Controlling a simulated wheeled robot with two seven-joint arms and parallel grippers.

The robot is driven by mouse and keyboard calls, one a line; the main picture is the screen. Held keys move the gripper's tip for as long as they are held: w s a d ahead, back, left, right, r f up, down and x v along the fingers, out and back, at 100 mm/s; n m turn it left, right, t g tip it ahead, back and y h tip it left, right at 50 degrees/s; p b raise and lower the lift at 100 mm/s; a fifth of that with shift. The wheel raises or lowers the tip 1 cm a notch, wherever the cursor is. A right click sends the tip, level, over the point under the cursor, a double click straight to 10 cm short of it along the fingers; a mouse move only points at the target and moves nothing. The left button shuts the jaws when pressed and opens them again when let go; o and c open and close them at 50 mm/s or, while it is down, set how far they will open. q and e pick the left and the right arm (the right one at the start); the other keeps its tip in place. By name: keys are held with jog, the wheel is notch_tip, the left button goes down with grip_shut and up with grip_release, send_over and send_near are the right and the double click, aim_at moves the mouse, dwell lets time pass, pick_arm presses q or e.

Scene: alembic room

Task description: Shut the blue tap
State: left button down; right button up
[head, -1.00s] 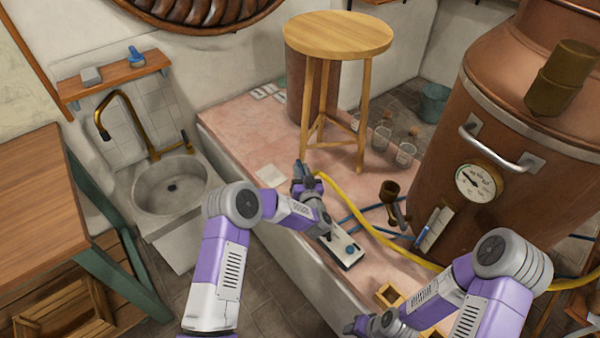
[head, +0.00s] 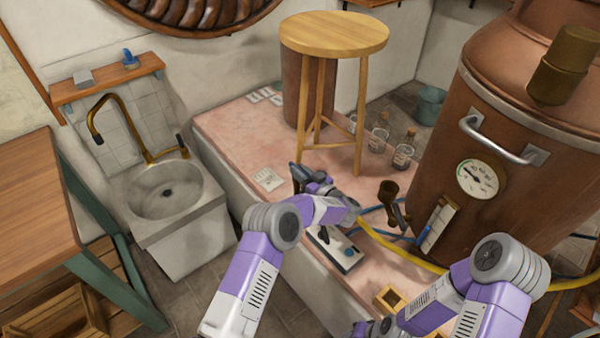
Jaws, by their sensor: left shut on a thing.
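My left gripper (head: 299,176) is low over the pink tiled platform (head: 238,128), left of the stool's front leg. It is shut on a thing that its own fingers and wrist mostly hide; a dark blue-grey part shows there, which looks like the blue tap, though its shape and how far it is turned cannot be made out. A blue hose (head: 378,209) runs from behind my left wrist toward the copper still. My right gripper (head: 366,328) is at the bottom edge, partly cut off, and its jaws do not show clearly.
A pale panel with a blue knob (head: 348,252) lies below my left forearm. The wooden stool (head: 335,34), corked bottles (head: 403,155), a yellow hose (head: 400,254) and the copper still (head: 480,110) crowd the right. A sink (head: 165,190) stands left; floor is free before it.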

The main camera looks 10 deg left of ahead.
pick_arm(q)
jog(key=shift+a+r, duration=0.1)
jog(key=shift+a, duration=0.05)
jog(key=c, duration=1)
grip_release()
jog(key=shift+c, duration=0.2)
jog(key=p+v, duration=0.1)
jog(key=v, duration=0.6)
jog(key=shift+s+d+p, duration=0.2)
jog(key=shift+d+p, duration=0.1)
jog(key=shift+p, duration=0.1)
